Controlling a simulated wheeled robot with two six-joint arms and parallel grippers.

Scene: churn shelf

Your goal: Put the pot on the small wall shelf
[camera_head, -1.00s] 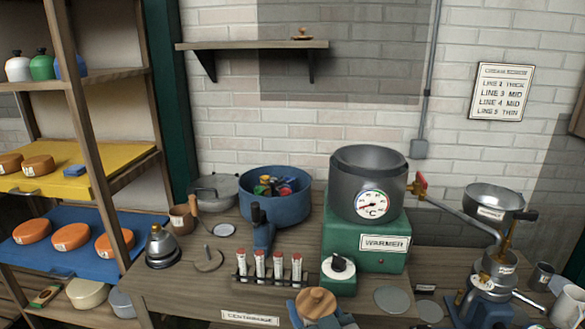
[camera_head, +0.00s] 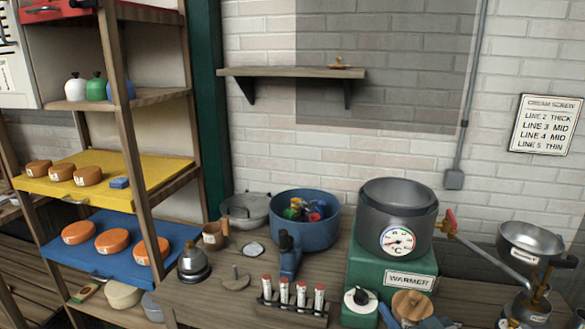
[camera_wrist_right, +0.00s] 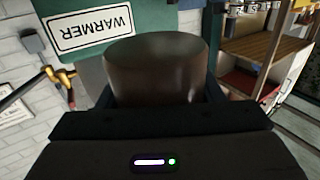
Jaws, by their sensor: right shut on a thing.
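The pot (camera_head: 412,304) has a round wooden lid with a knob and shows at the bottom edge of the head view, in front of the green warmer. My right gripper (camera_head: 411,318) is shut on it. In the right wrist view the pot (camera_wrist_right: 155,70) is a dull brownish cylinder between the jaws (camera_wrist_right: 157,98). Its lower part is hidden in the head view. The small wall shelf (camera_head: 285,72) is a wooden plank on two dark brackets on the brick wall, with a small brown object (camera_head: 339,63) near its right end. My left gripper is out of view.
The green warmer (camera_head: 375,268) carries a large grey vessel (camera_head: 397,205) with a dial. A blue tub (camera_head: 303,228), a rack of tubes (camera_head: 291,300) and a metal bell (camera_head: 193,263) stand on the bench. A tall rack (camera_head: 132,120) is at left. The shelf's left and middle are bare.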

